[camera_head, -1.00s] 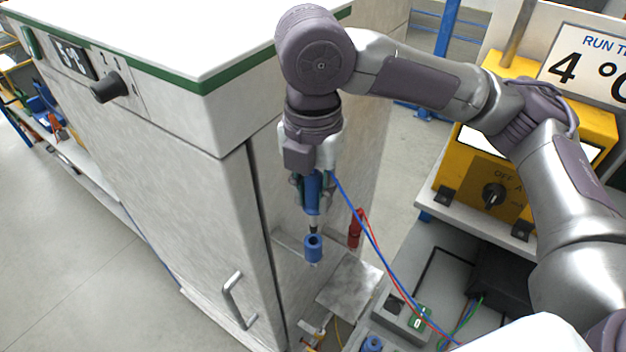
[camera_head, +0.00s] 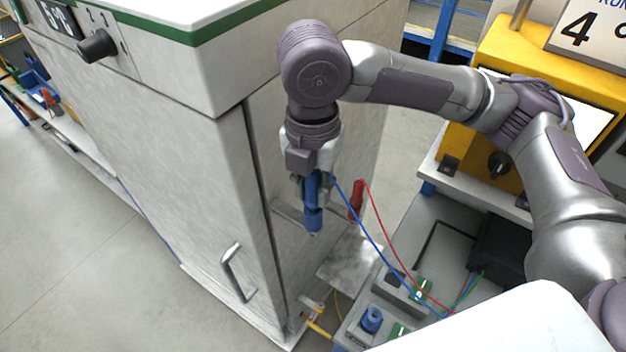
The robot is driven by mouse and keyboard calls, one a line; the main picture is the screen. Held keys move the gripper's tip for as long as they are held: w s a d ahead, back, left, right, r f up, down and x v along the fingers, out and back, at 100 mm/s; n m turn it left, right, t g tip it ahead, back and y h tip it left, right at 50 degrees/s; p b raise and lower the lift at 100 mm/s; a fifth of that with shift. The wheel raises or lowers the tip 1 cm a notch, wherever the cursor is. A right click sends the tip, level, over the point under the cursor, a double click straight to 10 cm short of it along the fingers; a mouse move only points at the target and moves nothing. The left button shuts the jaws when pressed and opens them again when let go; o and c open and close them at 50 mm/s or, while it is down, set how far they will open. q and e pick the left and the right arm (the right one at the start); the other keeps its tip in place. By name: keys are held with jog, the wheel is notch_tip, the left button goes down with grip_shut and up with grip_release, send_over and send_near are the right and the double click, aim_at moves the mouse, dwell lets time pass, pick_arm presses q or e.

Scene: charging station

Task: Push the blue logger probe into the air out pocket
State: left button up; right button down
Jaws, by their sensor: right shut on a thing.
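My right gripper (camera_head: 313,182) points down beside the cabinet's side wall and is shut on the blue logger probe (camera_head: 312,188). The probe is upright, with a blue cable running from its top to the lower right. Directly below it is the blue pocket (camera_head: 313,221) on the cabinet side. No gap shows between probe and pocket, so the probe's tip is hidden, apparently inside the pocket's mouth. How deep it sits I cannot tell. My left gripper is out of view.
A red probe (camera_head: 356,197) with a red cable stands close to the right of the blue pocket. A metal plate (camera_head: 350,261) lies below. A grey box with a blue socket (camera_head: 372,319) is lower right. The yellow unit (camera_head: 506,48) stands behind my right arm.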

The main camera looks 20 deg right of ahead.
jog(key=shift+f, duration=0.1)
jog(key=c, duration=0.9)
grip_release()
jog(key=shift+o, duration=0.2)
